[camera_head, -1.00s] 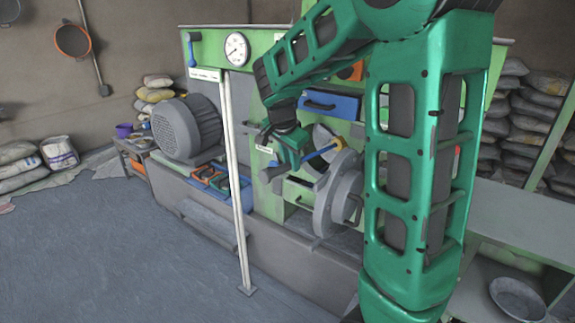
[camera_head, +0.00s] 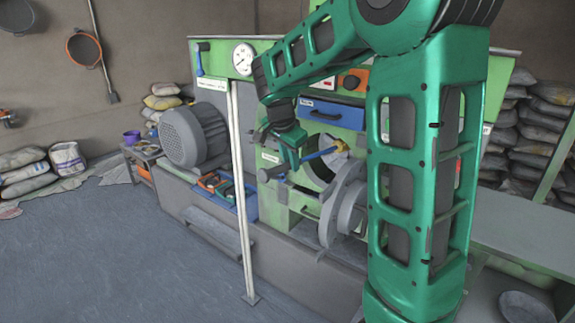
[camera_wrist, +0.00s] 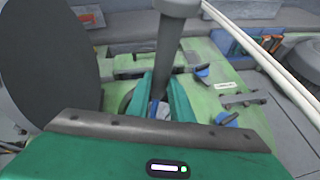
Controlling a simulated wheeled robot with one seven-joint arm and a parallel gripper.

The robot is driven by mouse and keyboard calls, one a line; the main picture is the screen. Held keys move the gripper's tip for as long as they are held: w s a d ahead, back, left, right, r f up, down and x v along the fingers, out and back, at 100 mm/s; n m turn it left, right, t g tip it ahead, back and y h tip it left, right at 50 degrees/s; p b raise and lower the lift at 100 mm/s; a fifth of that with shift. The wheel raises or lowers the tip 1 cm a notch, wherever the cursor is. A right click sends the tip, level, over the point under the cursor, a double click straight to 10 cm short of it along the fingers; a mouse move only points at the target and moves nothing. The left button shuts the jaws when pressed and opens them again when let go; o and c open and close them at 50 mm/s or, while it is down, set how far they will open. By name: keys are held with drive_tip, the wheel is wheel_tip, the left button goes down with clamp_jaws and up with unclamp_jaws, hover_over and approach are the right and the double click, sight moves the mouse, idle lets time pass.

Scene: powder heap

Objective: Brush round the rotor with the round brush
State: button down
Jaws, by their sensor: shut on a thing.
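The brush lies roughly sideways, head to the right, in front of the machine's round opening. In the wrist view the gripper fingers (camera_wrist: 166,98) clasp it; its grey shaft (camera_wrist: 170,50) rises to the top and its head is hidden. A grey disc with a hub (camera_head: 335,215) stands just right of and below the brush. I cannot tell whether it is the rotor or a cover, nor whether the bristles touch anything.
A white post (camera_head: 241,180) stands left of my gripper. A grey motor (camera_head: 185,138) and a blue tray (camera_head: 248,207) of tools sit on the machine's left side. A blue drawer (camera_head: 333,114) is above the brush. The floor (camera_head: 110,260) at left is clear.

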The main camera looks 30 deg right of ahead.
drive_tip(key=shift+w, duration=0.1)
drive_tip(key=shift+w+a+r, duration=0.15)
drive_tip(key=shift+w+a, duration=0.05)
drive_tip(key=shift+w, duration=0.3)
drive_tip(key=shift+w+a+r, duration=0.15)
drive_tip(key=shift+w+r, duration=0.05)
drive_tip(key=shift+w, duration=0.25)
drive_tip(key=shift+w+a+r, duration=0.15)
drive_tip(key=shift+w+a, duration=0.05)
drive_tip(key=shift+w, duration=0.3)
drive_tip(key=shift+w, duration=0.1)
drive_tip(key=w, duration=0.2)
drive_tip(key=a, duration=0.1)
drive_tip(key=shift+w+f, duration=0.4)
drive_tip(key=shift+w+a+f, duration=0.1)
drive_tip(key=shift+w+a+f, duration=0.2)
drive_tip(key=shift+w+f, duration=0.35)
drive_tip(key=shift+w+a+f, duration=0.15)
drive_tip(key=shift+w+f, duration=0.35)
drive_tip(key=shift+f, duration=0.2)
